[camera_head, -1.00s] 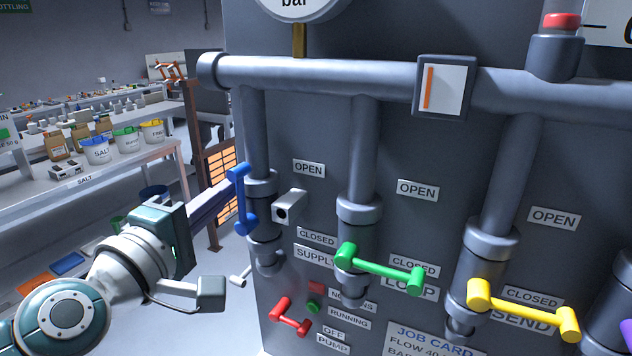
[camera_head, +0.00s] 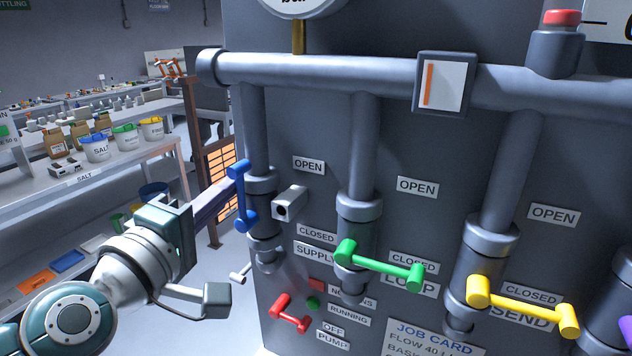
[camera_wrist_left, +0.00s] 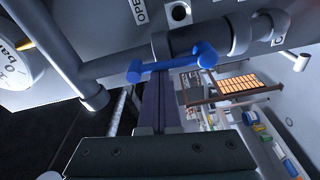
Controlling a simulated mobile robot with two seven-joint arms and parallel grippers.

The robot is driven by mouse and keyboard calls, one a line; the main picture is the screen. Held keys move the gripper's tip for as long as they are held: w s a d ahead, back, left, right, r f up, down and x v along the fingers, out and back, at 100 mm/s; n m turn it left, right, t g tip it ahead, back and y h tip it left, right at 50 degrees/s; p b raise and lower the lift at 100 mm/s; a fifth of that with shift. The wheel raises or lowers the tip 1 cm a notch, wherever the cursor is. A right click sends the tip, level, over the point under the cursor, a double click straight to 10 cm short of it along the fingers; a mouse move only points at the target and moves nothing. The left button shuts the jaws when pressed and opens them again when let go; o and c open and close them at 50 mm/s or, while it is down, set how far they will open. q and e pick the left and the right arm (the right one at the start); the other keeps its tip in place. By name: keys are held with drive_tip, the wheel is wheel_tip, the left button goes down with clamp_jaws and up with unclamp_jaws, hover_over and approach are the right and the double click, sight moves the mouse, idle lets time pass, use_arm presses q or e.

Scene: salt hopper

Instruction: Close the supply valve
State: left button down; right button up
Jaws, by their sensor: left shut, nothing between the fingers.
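The blue supply valve handle (camera_head: 241,198) stands nearly upright on the leftmost pipe, beside the OPEN and CLOSED labels; the SUPPLY plate (camera_head: 314,252) is below. In the left wrist view the blue handle (camera_wrist_left: 170,64) lies across the fingers near their tips. My left gripper (camera_head: 232,187) comes in from the left, shut and empty, with its tips at the handle's upper part. Its dark fingers also show in the left wrist view (camera_wrist_left: 160,48). I cannot tell whether they touch the handle. My right gripper is not in view.
The green handle (camera_head: 380,265) and yellow handle (camera_head: 522,306) lie nearly level at their CLOSED labels. A red pump handle (camera_head: 290,314) sits low on the panel. A grey block (camera_head: 289,204) juts out right of the blue handle. Shelves (camera_head: 110,175) stand at left.

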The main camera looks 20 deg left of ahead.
sight(262, 188)
use_arm(q)
drive_tip(key=shift+d, duration=0.15)
drive_tip(key=m, duration=0.1)
drive_tip(key=d+m, duration=0.1)
drive_tip(key=m, duration=0.1)
drive_tip(key=shift+d+f+m+t, duration=0.1)
drive_tip(key=shift+d+m+t, duration=0.2)
drive_tip(key=m, duration=0.1)
drive_tip(key=d+m, duration=0.1)
drive_tip(key=m, duration=0.2)
drive_tip(key=shift+s+d+f+h+b, duration=0.1)
drive_tip(key=shift+d+f+h+b, duration=0.25)
drive_tip(key=shift+h, duration=0.05)
drive_tip(key=shift+s+d+f+m+t+h+b, duration=0.15)
drive_tip(key=shift+d+f+m+h+b, duration=0.3)
drive_tip(key=shift+m, duration=1.3)
drive_tip(key=shift+w+d+f+m+t+h+b, duration=0.1)
drive_tip(key=shift+d+f+m+h+b, duration=0.35)
drive_tip(key=shift+m, duration=1.35)
drive_tip(key=shift+s+d+f+m+t+h+b, duration=0.15)
drive_tip(key=shift+d+f+m+b, duration=0.55)
drive_tip(key=shift+m, duration=1.05)
drive_tip(key=shift+a+f, duration=0.15)
drive_tip(key=shift+a, duration=0.05)
drive_tip(key=shift+w, duration=0.1)
